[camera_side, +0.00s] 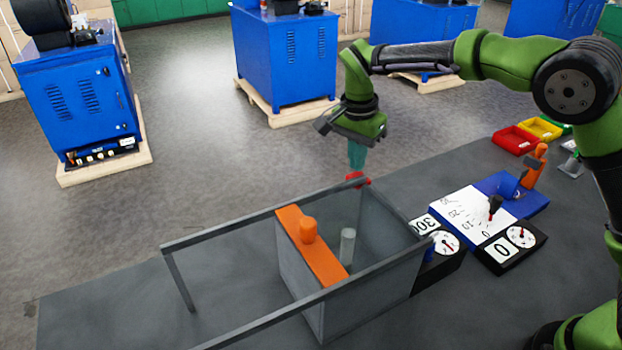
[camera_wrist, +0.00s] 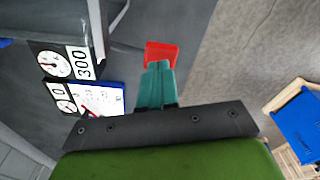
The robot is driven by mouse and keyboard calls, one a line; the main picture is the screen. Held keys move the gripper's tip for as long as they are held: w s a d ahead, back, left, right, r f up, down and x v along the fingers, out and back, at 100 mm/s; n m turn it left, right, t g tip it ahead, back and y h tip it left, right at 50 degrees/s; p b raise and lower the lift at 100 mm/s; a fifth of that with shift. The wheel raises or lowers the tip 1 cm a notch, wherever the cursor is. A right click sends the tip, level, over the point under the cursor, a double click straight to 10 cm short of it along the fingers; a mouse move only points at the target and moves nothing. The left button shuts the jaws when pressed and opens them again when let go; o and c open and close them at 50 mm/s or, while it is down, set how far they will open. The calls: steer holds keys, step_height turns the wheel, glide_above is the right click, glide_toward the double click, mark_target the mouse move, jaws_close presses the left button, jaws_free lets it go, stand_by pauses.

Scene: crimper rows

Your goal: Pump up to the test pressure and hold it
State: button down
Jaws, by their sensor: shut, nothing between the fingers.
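My gripper (camera_side: 356,166) points down with its teal fingers shut and empty. It is just above a red part (camera_side: 352,182) at the far edge of a grey open-topped box. In the wrist view the red part (camera_wrist: 161,53) lies right beyond the fingertips (camera_wrist: 158,68); I cannot tell whether they touch. A dial gauge (camera_side: 446,243) beside a "300" card (camera_side: 424,224) stands right of the box. A second dial (camera_side: 521,237) sits with a "0" card (camera_side: 502,249). A white scale board (camera_side: 465,213) lies behind them, with a black-and-red pointer (camera_side: 494,206).
The grey box (camera_side: 372,290) has an orange bar (camera_side: 318,260) with a knob and a grey cylinder (camera_side: 347,246). Rails extend left. A blue block (camera_side: 520,200) carries an orange handle (camera_side: 536,166). Red (camera_side: 514,140) and yellow (camera_side: 541,128) bins stand behind. Blue machines stand on the floor.

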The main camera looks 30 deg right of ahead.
steer(key=shift+d+f, duration=0.15)
steer(key=shift+f, duration=1.05)
steer(key=shift+f, duration=0.25)
steer(key=shift+s+f, duration=0.1)
steer(key=shift+f, duration=1.95)
